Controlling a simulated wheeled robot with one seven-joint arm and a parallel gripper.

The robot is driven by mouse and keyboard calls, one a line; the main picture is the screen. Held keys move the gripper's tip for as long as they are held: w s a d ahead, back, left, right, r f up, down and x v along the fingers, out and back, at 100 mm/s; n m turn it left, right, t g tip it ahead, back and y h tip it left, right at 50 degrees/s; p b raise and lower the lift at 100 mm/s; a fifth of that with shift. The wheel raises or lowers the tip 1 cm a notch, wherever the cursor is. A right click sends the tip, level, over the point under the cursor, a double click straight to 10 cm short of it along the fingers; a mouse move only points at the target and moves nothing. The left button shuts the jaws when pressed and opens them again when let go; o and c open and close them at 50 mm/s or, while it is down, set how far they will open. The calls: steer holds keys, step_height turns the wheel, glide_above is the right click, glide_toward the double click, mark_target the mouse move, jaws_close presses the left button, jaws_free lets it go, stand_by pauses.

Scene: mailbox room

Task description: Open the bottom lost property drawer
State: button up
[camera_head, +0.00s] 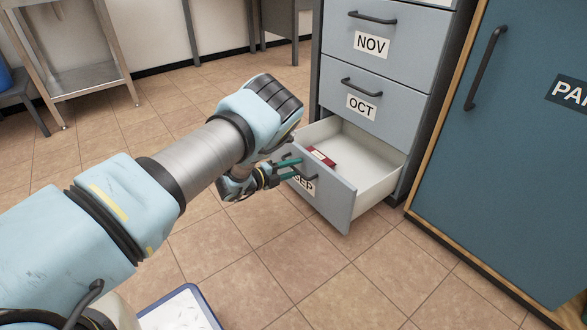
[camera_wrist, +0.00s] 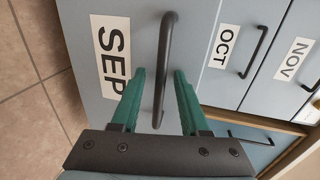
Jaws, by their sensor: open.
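The bottom drawer (camera_head: 342,205), labelled SEP, stands pulled out from the grey-blue cabinet. A small dark red item (camera_head: 322,157) lies inside it near the front left. My gripper (camera_head: 299,169) is at the drawer's front, its green fingers by the handle. In the wrist view my gripper (camera_wrist: 160,78) is open, with one finger on each side of the dark bar handle (camera_wrist: 166,60). I cannot tell whether either finger touches the bar. The SEP label (camera_wrist: 114,58) shows beside the left finger.
The OCT drawer (camera_head: 378,95) and NOV drawer (camera_head: 385,35) above are shut. A teal cabinet door (camera_head: 510,150) with a wooden edge stands close on the right. A metal shelf unit (camera_head: 85,75) stands at the back left. Tiled floor (camera_head: 290,255) in front of the drawer is clear.

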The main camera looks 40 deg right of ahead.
steer(key=p+v, duration=0.4)
steer(key=v, duration=0.6)
steer(key=shift+a, duration=0.4)
steer(key=shift+w, duration=0.1)
